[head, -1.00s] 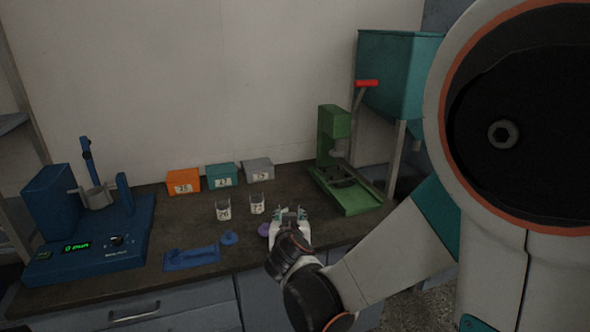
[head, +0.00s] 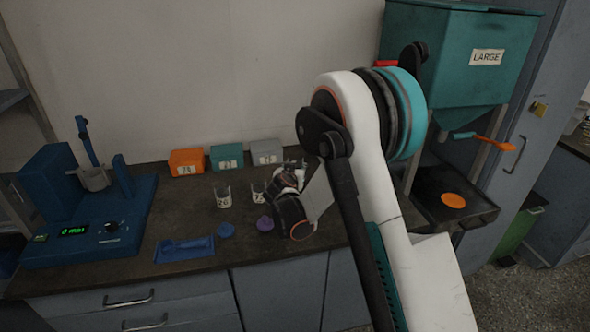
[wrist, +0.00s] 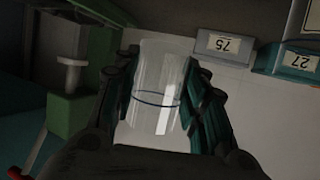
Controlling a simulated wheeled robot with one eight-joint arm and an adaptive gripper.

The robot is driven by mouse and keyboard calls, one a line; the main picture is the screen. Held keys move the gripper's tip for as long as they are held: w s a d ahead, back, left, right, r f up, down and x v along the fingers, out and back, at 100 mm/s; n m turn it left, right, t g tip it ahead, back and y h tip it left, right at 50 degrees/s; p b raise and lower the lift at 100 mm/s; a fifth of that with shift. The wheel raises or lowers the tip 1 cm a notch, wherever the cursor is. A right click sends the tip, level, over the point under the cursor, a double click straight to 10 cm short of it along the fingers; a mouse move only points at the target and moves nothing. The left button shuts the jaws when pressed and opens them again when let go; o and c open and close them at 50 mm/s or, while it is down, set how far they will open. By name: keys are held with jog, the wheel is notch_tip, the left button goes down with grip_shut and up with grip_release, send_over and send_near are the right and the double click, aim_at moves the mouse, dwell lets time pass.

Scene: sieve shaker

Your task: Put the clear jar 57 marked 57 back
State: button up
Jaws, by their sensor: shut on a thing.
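My gripper (wrist: 159,95) is shut on a clear jar (wrist: 158,72). The jar stands between the two dark green finger pads in the wrist view, with a dark ring line and a pale patch on it. I cannot read a number on it. In the head view my gripper (head: 292,170) is above the counter's right part, in front of the grey box, and mostly hides the held jar. Two other clear jars with number labels stand on the counter, a left one (head: 222,198) and a right one (head: 258,194) close to my gripper.
An orange box (head: 187,155), a teal box (head: 226,150) and a grey box (head: 265,147) line the wall. A blue machine (head: 90,225) stands left. The green press (wrist: 75,75) shows in the wrist view.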

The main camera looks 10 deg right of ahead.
jog(key=shift+f+b, duration=1.7)
jog(key=shift+f, duration=1.75)
